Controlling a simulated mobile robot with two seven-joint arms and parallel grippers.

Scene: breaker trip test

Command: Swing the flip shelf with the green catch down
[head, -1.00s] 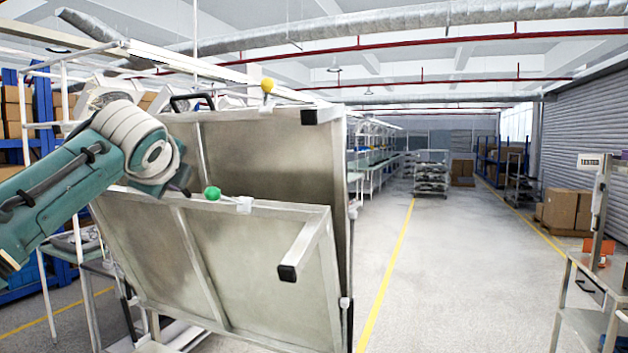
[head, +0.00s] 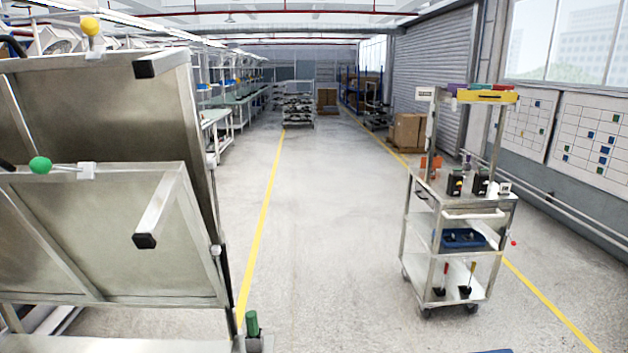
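The flip shelf with the green catch (head: 120,240) is the nearer metal panel at the left of the head view. It is tilted up, its underside towards me, with a folded-out leg with a black end cap. The green catch (head: 40,165) is a round knob at its upper edge. Behind it stands a second, taller panel (head: 90,110) with a yellow knob (head: 89,26). A small dark piece at the left edge, close to the green catch, may be part of my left gripper; its fingers cannot be made out. My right gripper is not in view.
A metal cart (head: 460,200) with tools and a blue bin stands at the right. A small green cylinder (head: 252,323) stands low beside the shelf. The floor between shelf and cart is clear, with a yellow line (head: 262,215).

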